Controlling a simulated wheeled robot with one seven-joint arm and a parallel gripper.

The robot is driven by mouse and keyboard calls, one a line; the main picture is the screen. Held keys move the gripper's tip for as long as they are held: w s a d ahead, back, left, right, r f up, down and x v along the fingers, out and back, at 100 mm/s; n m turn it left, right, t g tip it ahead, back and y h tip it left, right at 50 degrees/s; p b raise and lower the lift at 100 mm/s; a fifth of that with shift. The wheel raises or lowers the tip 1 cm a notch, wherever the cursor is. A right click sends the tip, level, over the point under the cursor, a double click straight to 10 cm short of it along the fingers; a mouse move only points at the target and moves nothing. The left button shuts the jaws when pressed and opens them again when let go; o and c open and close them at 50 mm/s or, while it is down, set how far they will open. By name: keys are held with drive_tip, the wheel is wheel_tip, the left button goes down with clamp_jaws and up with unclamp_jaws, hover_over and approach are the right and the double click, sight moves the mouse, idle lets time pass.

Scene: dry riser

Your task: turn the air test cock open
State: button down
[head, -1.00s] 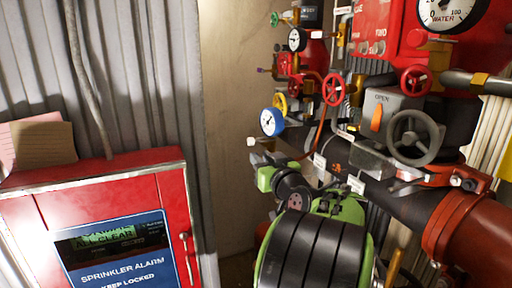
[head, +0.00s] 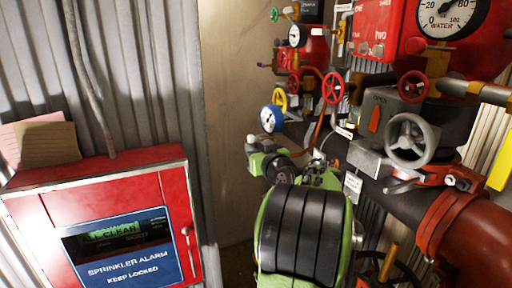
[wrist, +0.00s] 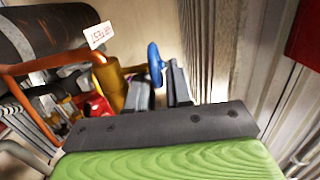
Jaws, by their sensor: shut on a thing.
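My gripper (head: 263,147) is at the end of my green and black arm, just below a blue-rimmed gauge (head: 270,119) in the head view. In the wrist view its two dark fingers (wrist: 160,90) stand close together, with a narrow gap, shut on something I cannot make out. The gauge's blue rim (wrist: 155,63) shows edge-on just beyond them. A brass-yellow fitting (wrist: 114,85) is beside the left finger. A white tag reading TEST (wrist: 98,35) hangs near it. I cannot clearly pick out the air test cock or its handle angle; the fingers and arm hide that spot.
A red sprinkler alarm cabinet (head: 100,205) stands at left. Red handwheels (head: 332,88), a grey handwheel (head: 412,141) and dark pipework crowd the right. An orange pipe (wrist: 45,62) passes left of the gripper in the wrist view. Bare wall (head: 228,120) shows between cabinet and pipes.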

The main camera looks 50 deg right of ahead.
drive_tip(key=shift+g, duration=0.3)
drive_tip(key=c, duration=1.4)
unclamp_jaws()
drive_tip(key=b+v, duration=0.4)
drive_tip(key=v, duration=1.1)
drive_tip(key=shift+s, duration=0.35)
